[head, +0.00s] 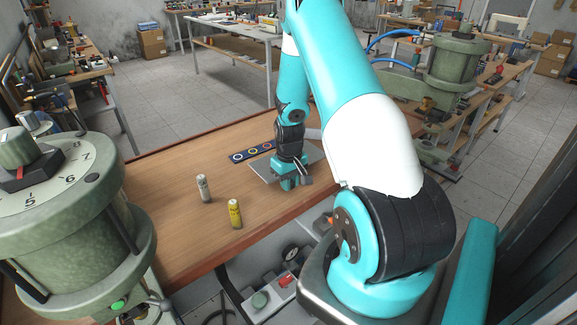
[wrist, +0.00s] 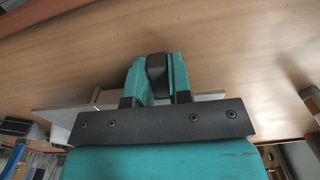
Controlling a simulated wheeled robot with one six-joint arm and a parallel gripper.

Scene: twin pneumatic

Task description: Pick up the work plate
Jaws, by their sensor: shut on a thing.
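The work plate (head: 263,171) is a flat grey plate over the wooden table, near its right end in the head view. My gripper (head: 291,184) is at the plate, shut on it, and covers its middle. In the wrist view, my gripper's teal fingers (wrist: 157,80) stand on both sides of a dark block, and the plate (wrist: 60,118) shows as a thin grey piece behind the black bar. The exact grip point is hidden. I cannot tell whether the plate touches the table.
A pale cylinder (head: 203,188) and a yellow cylinder (head: 235,213) stand on the table (head: 165,215) left of the plate. A dark blue strip with rings (head: 252,152) lies behind it. A large green dial machine (head: 65,215) stands at left. The table's left part is clear.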

